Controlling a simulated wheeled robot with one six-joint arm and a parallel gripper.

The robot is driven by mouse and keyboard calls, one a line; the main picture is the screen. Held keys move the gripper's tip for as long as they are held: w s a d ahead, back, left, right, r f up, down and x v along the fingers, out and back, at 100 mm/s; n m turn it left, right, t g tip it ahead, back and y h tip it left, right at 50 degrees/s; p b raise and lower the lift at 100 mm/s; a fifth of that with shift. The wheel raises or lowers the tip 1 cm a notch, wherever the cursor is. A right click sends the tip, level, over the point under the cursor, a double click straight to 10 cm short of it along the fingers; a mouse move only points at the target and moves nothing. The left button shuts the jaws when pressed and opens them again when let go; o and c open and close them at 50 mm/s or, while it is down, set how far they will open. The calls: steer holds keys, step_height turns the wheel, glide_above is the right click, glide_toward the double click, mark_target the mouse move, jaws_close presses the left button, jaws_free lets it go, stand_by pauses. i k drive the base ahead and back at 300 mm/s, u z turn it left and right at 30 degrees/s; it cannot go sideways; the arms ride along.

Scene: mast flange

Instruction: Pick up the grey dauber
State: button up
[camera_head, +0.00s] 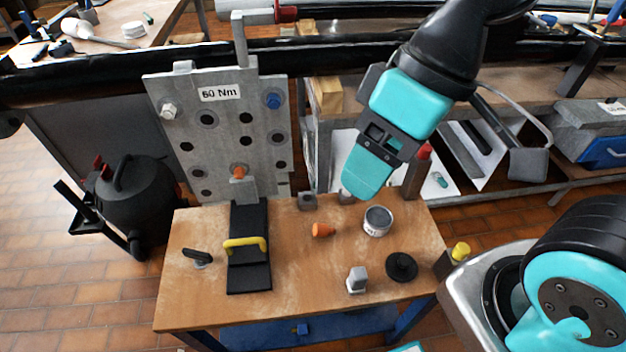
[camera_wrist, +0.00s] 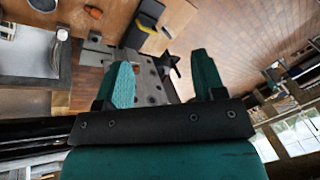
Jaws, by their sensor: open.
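My gripper (camera_head: 366,178) hangs over the back right part of the wooden workbench (camera_head: 330,275), fingers angled down. In the wrist view its two turquoise fingers (camera_wrist: 163,80) are spread apart with nothing held between them. A small upright grey piece with a pale lower part (camera_head: 357,279) stands near the bench's front edge; it looks most like the grey dauber, but I cannot be sure. It is well apart from my gripper, nearer the front. The gripper partly hides a small grey block at the bench's back edge.
A grey tin (camera_head: 377,220), an orange plug (camera_head: 323,230) and a black knob (camera_head: 401,267) are on the bench. A black stand with a yellow handle (camera_head: 245,244) lies left. A bolted grey flange plate (camera_head: 218,130) rises behind. Bare wood lies between the items.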

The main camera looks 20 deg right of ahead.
mark_target(358, 278)
steer(key=k, duration=0.5)
steer(key=z, duration=3.05)
steer(key=k, duration=1.05)
steer(key=u, duration=1.05)
